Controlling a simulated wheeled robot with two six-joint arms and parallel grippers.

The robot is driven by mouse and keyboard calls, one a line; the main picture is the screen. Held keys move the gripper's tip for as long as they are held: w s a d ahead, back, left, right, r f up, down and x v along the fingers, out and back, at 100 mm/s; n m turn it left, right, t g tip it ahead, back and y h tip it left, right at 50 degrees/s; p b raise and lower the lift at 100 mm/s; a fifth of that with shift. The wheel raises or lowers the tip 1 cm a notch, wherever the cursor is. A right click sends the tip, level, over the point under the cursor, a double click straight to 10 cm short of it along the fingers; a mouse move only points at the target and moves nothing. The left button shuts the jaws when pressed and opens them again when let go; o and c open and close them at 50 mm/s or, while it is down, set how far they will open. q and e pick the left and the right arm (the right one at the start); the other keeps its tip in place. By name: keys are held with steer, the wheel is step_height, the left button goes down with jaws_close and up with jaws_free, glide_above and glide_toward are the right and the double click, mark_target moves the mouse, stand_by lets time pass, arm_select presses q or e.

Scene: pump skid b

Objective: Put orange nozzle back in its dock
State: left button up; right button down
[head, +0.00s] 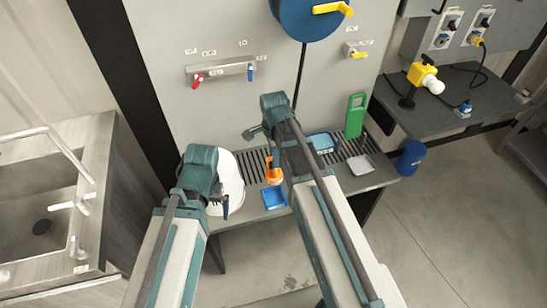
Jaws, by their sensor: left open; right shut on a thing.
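The orange nozzle (272,174) is in the middle of the head view, above the grated bench top, just below the wrist of my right arm. My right gripper (273,157) is shut on it; the fingers are small and partly hidden by the arm. My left gripper (225,208) is open and empty, in front of a white rounded object, left of the nozzle. I cannot clearly pick out the nozzle's dock.
A blue tray (274,198) lies near the bench's front edge. A green upright object (355,115) stands at the back right. A blue hose reel (308,17) hangs above, its black hose (302,75) running down behind my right arm. A sink (40,195) is at left.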

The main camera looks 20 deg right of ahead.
step_height(320, 180, down, 13)
steer(key=b, duration=1.3)
steer(key=shift+f, duration=0.35)
stand_by(0.9)
steer(key=c, duration=0.6)
jaws_free()
steer(key=shift+c, duration=0.2)
steer(key=shift+r, duration=0.1)
step_height(320, 180, up, 14)
steer(key=p, duration=1.3)
steer(key=shift+f, duration=0.2)
steer(key=s+a+n, duration=0.5)
steer(key=s+n, duration=0.2)
steer(key=n, duration=0.3)
steer(key=s+a+n+h, duration=0.1)
steer(key=s+a+n, duration=0.4)
steer(key=n, duration=0.6)
steer(key=shift+s+a, duration=0.25)
steer(key=shift+s, duration=0.9)
